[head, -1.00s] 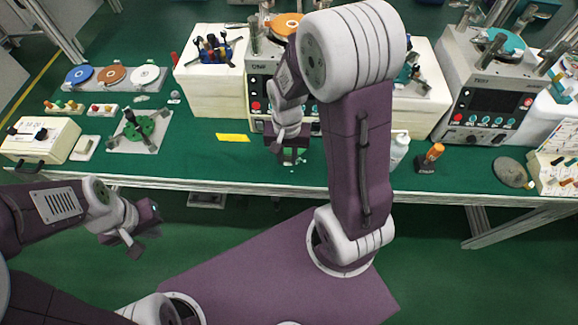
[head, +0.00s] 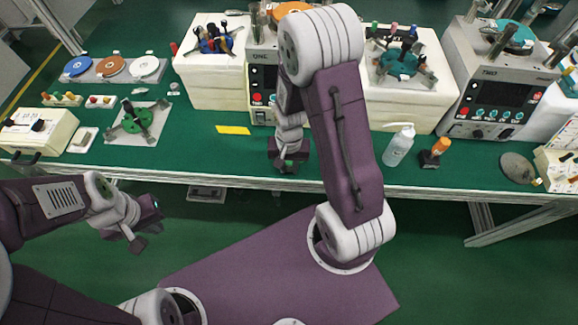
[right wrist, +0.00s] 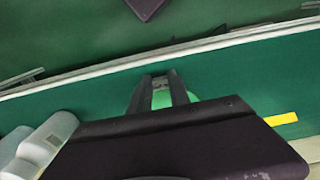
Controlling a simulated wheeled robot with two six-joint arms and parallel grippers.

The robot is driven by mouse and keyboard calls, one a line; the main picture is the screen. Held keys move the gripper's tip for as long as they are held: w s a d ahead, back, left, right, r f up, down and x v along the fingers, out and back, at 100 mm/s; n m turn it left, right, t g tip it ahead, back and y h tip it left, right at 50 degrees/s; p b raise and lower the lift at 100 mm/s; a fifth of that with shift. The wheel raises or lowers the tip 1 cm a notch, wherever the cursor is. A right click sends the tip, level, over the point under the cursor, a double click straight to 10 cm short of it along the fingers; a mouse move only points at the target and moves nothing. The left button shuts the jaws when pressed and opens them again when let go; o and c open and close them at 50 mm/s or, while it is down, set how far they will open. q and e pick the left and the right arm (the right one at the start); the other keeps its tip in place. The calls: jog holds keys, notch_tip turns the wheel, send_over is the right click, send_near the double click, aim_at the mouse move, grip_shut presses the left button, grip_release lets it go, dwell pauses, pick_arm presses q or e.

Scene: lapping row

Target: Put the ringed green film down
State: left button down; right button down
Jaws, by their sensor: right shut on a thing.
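My right gripper (head: 287,165) is shut on the green film, low at the front edge of the green bench top. In the right wrist view, the film (right wrist: 162,98) shows as a light green patch between the two dark fingertips (right wrist: 161,88). Most of it is hidden by the fingers and gripper body, and I cannot make out a ring. I cannot tell whether it touches the bench. My left gripper (head: 146,226) is open and empty in front of the bench, at the left.
A yellow card (head: 233,130) lies left of my right gripper. A green fixture on a plate (head: 138,120) is at the left. A lapping machine (head: 262,85) stands behind.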

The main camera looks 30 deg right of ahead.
jog(key=shift+s+f, duration=0.1)
jog(key=shift+f, duration=0.05)
jog(key=c, duration=1.2)
grip_release()
jog(key=shift+c, duration=0.2)
notch_tip(320, 180, up, 12)
jog(key=r+p, duration=0.1)
jog(key=p, duration=0.2)
jog(key=s+a+n, duration=0.1)
jog(key=n, duration=0.1)
jog(key=s+n, duration=0.2)
jog(key=s+a+n+t, duration=0.1)
jog(key=s+n, duration=0.1)
jog(key=shift+a+r, duration=0.2)
jog(key=shift+a, duration=0.15)
